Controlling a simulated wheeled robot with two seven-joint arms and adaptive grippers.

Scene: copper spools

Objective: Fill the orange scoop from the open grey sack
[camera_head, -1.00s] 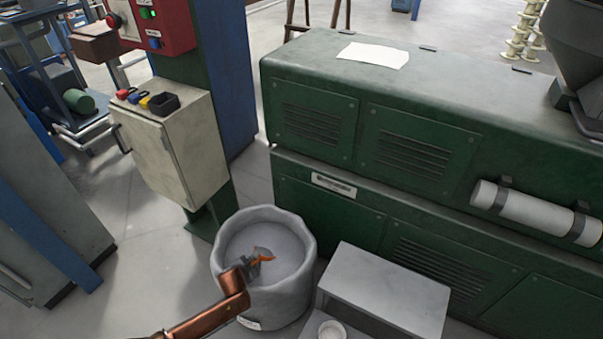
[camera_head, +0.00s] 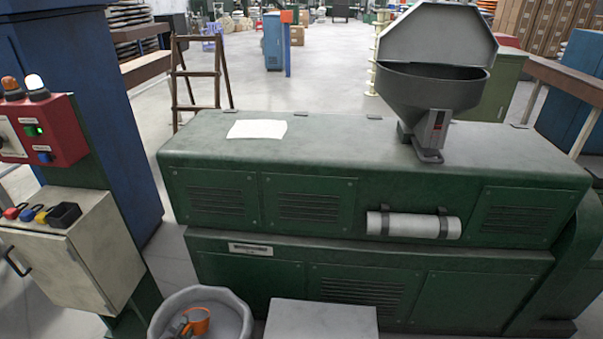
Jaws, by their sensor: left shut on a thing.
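The open grey sack (camera_head: 238,318) stands at the bottom edge of the head view, left of centre, with its lower part cut off. Its round rim is open and a grey fill shows inside. The orange scoop (camera_head: 197,321) is within the outline of the sack's mouth. My right gripper is not in view.
A long green machine (camera_head: 330,200) stands behind the sack, bearing a grey hopper (camera_head: 425,90) with its lid raised. A grey platform (camera_head: 322,318) is just right of the sack. A cream control cabinet (camera_head: 75,250) stands to the left. A white sheet (camera_head: 257,129) lies on the machine.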

